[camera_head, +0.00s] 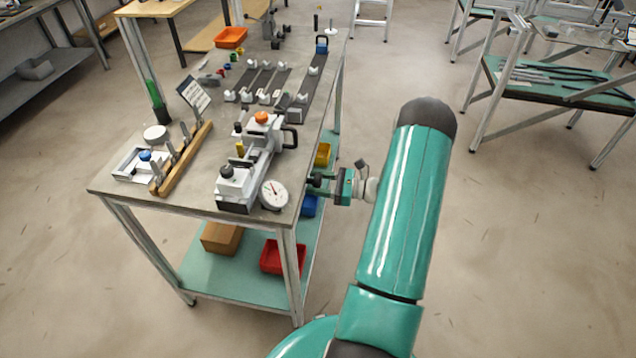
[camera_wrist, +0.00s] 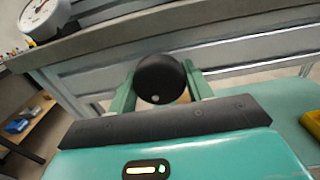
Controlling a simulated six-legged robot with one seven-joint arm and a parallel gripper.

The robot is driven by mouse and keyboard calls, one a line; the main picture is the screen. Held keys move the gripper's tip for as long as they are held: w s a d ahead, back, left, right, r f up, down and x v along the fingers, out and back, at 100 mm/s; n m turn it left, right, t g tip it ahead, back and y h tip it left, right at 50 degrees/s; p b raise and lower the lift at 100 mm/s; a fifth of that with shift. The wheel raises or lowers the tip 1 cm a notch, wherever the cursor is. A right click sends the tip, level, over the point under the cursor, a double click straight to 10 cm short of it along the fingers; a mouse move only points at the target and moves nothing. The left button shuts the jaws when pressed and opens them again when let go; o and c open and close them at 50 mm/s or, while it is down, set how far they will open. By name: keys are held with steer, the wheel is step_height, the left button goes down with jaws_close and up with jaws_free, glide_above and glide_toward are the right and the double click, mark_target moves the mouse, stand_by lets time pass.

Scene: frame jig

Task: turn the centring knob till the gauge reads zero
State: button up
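The white round dial gauge (camera_head: 274,194) stands at the near end of the grey jig (camera_head: 236,184) on the bench. Its dark needle points up and a little left; the scale is too small to read. It also shows, cut off, at the top left of the wrist view (camera_wrist: 45,14). A black round knob (camera_wrist: 160,79) with a pale dot low on its face sits between my green fingers. My gripper (camera_head: 322,183) is just right of the bench edge. The fingers flank the knob closely; I cannot tell whether they touch it.
The bench top (camera_head: 125,186) also carries a wooden rack (camera_head: 180,160) with upright pins and several small fixtures. A red bin (camera_head: 283,256) and a cardboard box (camera_head: 221,237) stand on the lower shelf. Open floor lies right of the bench.

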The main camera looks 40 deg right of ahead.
steer(key=shift+c, duration=0.4)
steer(key=shift+n, duration=0.3)
steer(key=shift+n, duration=3.5)
steer(key=o, duration=1)
steer(key=shift+c, duration=0.2)
steer(key=shift+d, duration=0.1)
steer(key=v, duration=1.3)
steer(key=shift+s+d, duration=0.15)
steer(key=shift+s, duration=0.1)
